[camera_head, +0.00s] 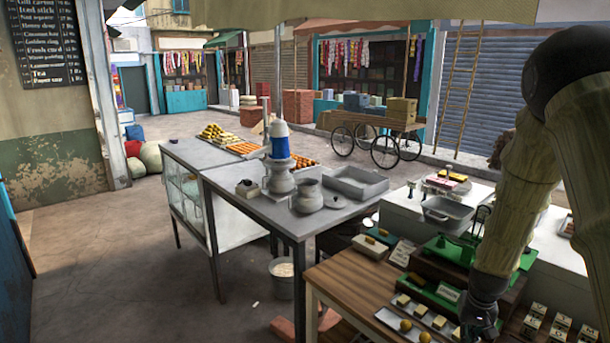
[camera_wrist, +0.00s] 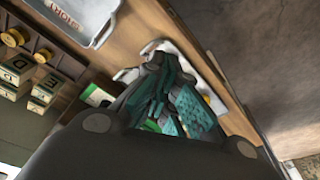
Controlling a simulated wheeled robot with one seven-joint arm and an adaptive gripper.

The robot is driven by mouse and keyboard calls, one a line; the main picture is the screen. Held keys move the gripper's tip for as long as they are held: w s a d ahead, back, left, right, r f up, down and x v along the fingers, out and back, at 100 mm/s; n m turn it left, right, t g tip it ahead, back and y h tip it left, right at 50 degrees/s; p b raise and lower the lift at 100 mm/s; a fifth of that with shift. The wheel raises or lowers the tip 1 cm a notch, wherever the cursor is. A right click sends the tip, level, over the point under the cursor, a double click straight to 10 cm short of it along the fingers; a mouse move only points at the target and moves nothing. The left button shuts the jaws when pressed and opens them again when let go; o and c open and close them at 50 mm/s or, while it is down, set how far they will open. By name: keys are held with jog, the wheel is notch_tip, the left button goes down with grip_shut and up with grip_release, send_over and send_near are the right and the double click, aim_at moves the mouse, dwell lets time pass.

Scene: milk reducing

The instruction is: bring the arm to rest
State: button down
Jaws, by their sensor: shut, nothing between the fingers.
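My arm comes down the right side of the head view, with a tan sleeve-like link. My gripper (camera_head: 478,328) points down at the lower right, over the near end of the wooden counter (camera_head: 345,283). It is shut and empty. In the wrist view its dark body fills the bottom, and the teal-lined fingers (camera_wrist: 165,95) are together in the middle. A pale tray (camera_head: 398,328) with small pieces and yellow balls lies close to the gripper's left. I cannot tell whether the fingertips touch anything below.
A green scale (camera_head: 450,252) and lettered blocks (camera_head: 547,322) stand close around my arm. A grey table (camera_head: 270,212) holds a blue-banded vessel (camera_head: 280,140), a pot (camera_head: 308,196) and a tray (camera_head: 355,183). A bucket (camera_head: 283,278) stands on the floor. Open floor lies at left.

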jog(key=s+a+f+n, duration=0.1)
jog(key=s+a+f, duration=0.3)
jog(key=s+f, duration=0.3)
jog(key=s+a+f+g, duration=0.1)
jog(key=s+a+f, duration=0.2)
jog(key=s+f, duration=0.35)
jog(key=s+a+f+n, duration=0.1)
jog(key=s+a+f, duration=0.3)
jog(key=s+f, duration=0.3)
jog(key=s+a+f+n, duration=0.15)
jog(key=s+a, duration=0.25)
jog(key=s, duration=0.4)
jog(key=s+a+f, duration=0.3)
jog(key=s+a, duration=0.2)
jog(key=s, duration=0.3)
notch_tip(320, 180, down, 14)
jog(key=b, duration=1.3)
jog(key=shift+s+g+y+b, duration=0.15)
jog(key=shift+g+y+b, duration=0.15)
jog(key=shift+y+b, duration=0.1)
